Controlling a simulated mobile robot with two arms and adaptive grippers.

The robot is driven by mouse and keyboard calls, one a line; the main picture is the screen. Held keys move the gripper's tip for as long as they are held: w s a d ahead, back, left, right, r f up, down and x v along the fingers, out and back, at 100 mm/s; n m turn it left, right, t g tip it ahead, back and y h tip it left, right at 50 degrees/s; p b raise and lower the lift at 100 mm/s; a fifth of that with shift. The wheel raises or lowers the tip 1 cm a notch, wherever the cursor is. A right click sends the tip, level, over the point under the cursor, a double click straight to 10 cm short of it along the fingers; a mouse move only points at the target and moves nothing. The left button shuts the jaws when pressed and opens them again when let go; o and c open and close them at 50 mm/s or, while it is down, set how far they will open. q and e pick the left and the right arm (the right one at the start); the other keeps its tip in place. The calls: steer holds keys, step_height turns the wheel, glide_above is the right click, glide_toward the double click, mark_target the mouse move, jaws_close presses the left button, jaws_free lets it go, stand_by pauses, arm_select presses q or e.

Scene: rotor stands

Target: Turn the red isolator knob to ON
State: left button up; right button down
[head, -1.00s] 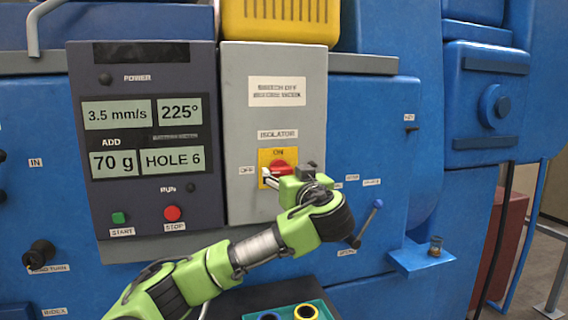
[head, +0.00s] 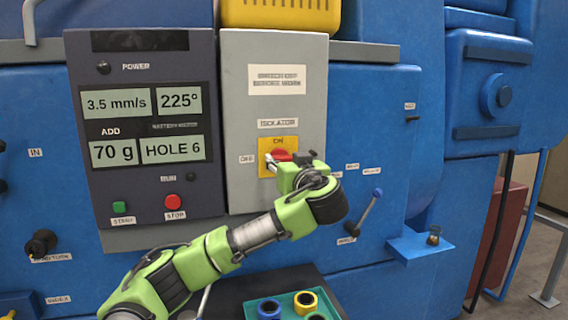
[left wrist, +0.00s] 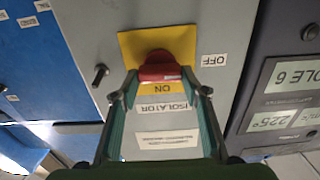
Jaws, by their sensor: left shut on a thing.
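The red isolator knob (head: 282,155) sits on a yellow plate on the grey isolator box (head: 240,95), with ON above it and OFF to its left. The left wrist view shows the knob (left wrist: 160,66) upside down, its red bar lying roughly crosswise, in line with the OFF label. My left gripper (head: 285,164) is at the knob. In the left wrist view its two fingertips (left wrist: 163,80) are on either side of the knob's near edge, shut on it. The gripper hides the knob's lower part in the head view. My right gripper is not in view.
A dark control panel (head: 145,190) with displays and start and stop buttons stands left of the box. A lever with a blue knob (head: 377,193) sticks out at the right. A teal tray (head: 330,310) with coloured rings lies below the arm.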

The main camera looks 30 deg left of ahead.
arm_select(q)
steer(key=m+b, duration=0.4)
steer(key=b, duration=0.2)
steer(key=shift+w+d+f, duration=0.1)
steer(key=shift+f, duration=0.05)
steer(key=shift+m+p, duration=0.3)
steer(key=shift+m, duration=0.7)
steer(key=m+p, duration=0.2)
steer(key=m, duration=0.2)
steer(key=shift+r, duration=0.2)
steer(key=m+p, duration=0.2)
steer(key=m, duration=0.2)
steer(key=shift+w+m+p, duration=0.1)
steer(key=shift+m+p, duration=0.25)
steer(key=shift+m, duration=0.05)
steer(key=shift+f+m+p, duration=0.2)
steer(key=shift+m+p, duration=0.75)
steer(key=shift+m, duration=0.45)
steer(key=o, duration=1.1)
steer(key=shift+d+f, duration=0.1)
